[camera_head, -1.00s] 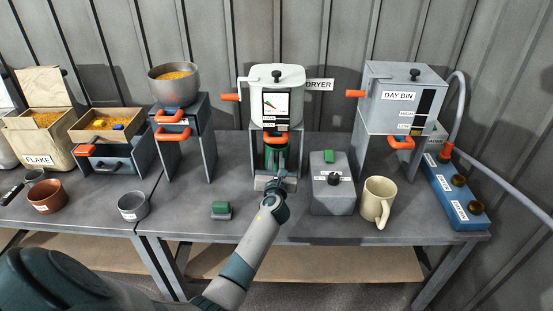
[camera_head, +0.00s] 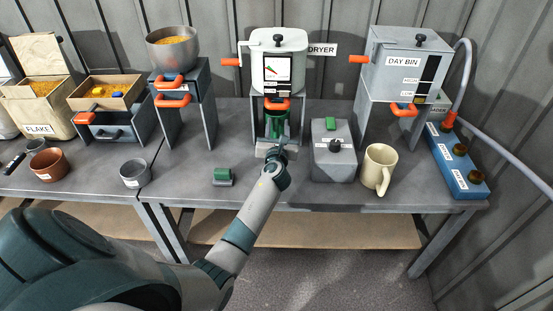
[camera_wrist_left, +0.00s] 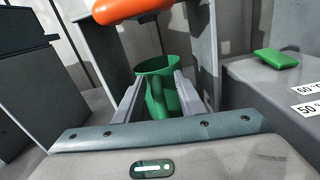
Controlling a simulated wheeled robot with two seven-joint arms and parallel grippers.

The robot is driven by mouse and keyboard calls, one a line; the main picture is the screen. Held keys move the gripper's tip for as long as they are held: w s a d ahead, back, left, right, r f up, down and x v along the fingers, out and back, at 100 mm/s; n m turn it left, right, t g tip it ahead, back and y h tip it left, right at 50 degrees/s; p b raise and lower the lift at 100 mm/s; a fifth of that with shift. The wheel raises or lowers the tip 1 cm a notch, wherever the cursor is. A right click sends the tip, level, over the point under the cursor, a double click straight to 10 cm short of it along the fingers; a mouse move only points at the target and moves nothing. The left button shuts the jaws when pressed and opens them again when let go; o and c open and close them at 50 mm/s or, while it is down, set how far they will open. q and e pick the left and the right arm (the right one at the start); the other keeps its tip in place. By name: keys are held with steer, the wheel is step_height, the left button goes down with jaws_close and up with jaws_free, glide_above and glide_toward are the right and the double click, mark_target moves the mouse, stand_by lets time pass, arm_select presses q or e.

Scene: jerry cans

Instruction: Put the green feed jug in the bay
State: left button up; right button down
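The green feed jug (camera_head: 276,123) stands upright between the legs of the stand under the dryer (camera_head: 278,65), below an orange handle. It also shows in the left wrist view (camera_wrist_left: 155,66), with its handle towards me. My left gripper (camera_head: 277,152) is in front of the jug; in the wrist view its two fingers (camera_wrist_left: 160,88) are apart on either side of the jug's handle, with narrow gaps showing. Whether a finger touches the handle is hard to tell. The arm hides part of the jug's lower front. My right gripper is not in view.
A grey box with a green top piece (camera_head: 333,155) and a cream mug (camera_head: 378,168) stand right of the dryer. A small green block (camera_head: 222,176) lies to the left on the table (camera_head: 190,195). The stand's legs flank the jug closely.

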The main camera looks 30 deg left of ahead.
arm_select(q)
steer(key=p+v, duration=0.1)
steer(key=v, duration=1.6)
steer(key=shift+s, duration=0.2)
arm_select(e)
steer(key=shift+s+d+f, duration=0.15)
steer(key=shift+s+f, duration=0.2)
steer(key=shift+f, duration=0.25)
arm_select(q)
steer(key=shift+d, duration=0.1)
